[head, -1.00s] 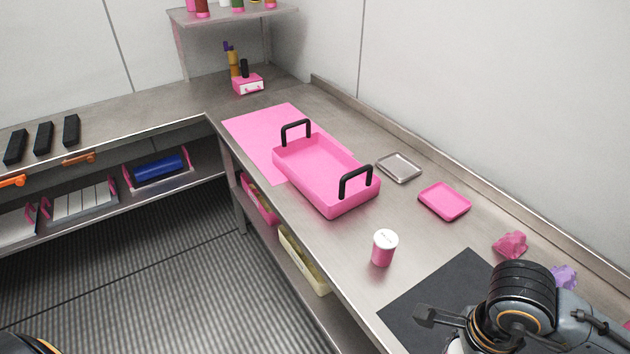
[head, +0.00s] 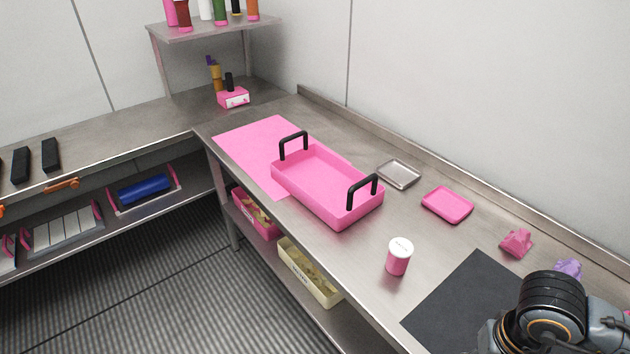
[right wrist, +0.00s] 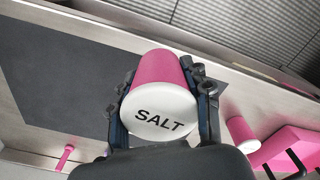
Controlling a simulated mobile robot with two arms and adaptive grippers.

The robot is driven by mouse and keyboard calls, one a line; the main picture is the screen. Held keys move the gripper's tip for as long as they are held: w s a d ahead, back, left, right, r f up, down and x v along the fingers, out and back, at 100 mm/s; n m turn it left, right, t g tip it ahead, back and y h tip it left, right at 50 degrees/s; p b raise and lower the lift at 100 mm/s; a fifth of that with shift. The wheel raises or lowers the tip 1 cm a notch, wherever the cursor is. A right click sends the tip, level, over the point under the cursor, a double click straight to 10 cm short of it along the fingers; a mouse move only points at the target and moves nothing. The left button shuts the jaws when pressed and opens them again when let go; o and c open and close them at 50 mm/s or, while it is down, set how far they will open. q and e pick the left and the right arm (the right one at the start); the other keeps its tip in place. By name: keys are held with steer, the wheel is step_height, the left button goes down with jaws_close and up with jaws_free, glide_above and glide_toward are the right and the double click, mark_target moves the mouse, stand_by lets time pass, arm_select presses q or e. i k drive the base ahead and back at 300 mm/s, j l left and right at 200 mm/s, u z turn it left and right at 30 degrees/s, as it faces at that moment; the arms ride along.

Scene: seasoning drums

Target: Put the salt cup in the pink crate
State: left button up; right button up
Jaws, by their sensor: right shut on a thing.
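My right gripper (right wrist: 162,88) is shut on the salt cup (right wrist: 158,72), a pink cup with a white lid marked SALT, its lid facing the camera in the right wrist view. In the head view only my right arm shows at the bottom right; the gripper and salt cup are out of sight. The pink crate (head: 303,200), with two black handles, stands on the counter and looks empty. Part of it shows at the right in the right wrist view (right wrist: 286,146). My left gripper is not in view.
Another pink cup with a white lid (head: 398,260) stands between the crate and the black mat (head: 455,300). A metal tray (head: 399,173) and a pink tray (head: 447,204) lie right of the crate. A pink mat (head: 250,150) lies beyond it.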

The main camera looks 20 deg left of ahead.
mark_target(312, 179)
steer(key=i+j, duration=0.2)
steer(key=j, duration=0.15)
steer(key=i+j, duration=0.2)
steer(key=j, duration=0.2)
steer(key=i+j, duration=0.15)
steer(key=j, duration=0.2)
steer(key=i+j, duration=0.2)
steer(key=j, duration=0.15)
steer(key=i+j, duration=0.2)
steer(key=j, duration=0.15)
steer(key=i+j, duration=0.15)
steer(key=i, duration=0.6)
steer(key=l+z, duration=0.05)
